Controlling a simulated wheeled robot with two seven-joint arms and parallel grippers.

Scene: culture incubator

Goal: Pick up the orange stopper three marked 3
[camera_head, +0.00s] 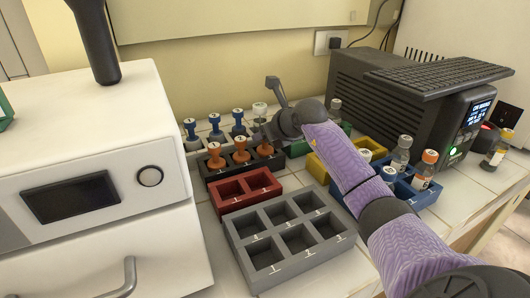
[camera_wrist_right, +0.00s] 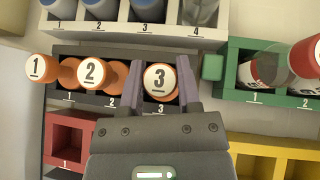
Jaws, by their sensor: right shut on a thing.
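The orange stopper three (camera_wrist_right: 160,80), its round white top marked 3, sits at the right end of a row of orange stoppers in the wrist view. In the head view it shows as an orange piece (camera_head: 265,149) just under my right gripper (camera_head: 264,138). My right gripper (camera_wrist_right: 160,68) is shut on it, one finger on each side. The stopper is at its slot in the black rack (camera_wrist_right: 112,110); I cannot tell whether it is raised. Stopper one (camera_wrist_right: 37,67) and stopper two (camera_wrist_right: 91,72) stand to its left. My left gripper is not in view.
A white rack (camera_wrist_right: 150,22) with blue-topped items lies behind. A green rack (camera_wrist_right: 250,95) with vials is at the right. A red rack (camera_head: 245,193) and a grey rack (camera_head: 290,240) lie in front. A dark machine (camera_head: 385,100) stands at the right.

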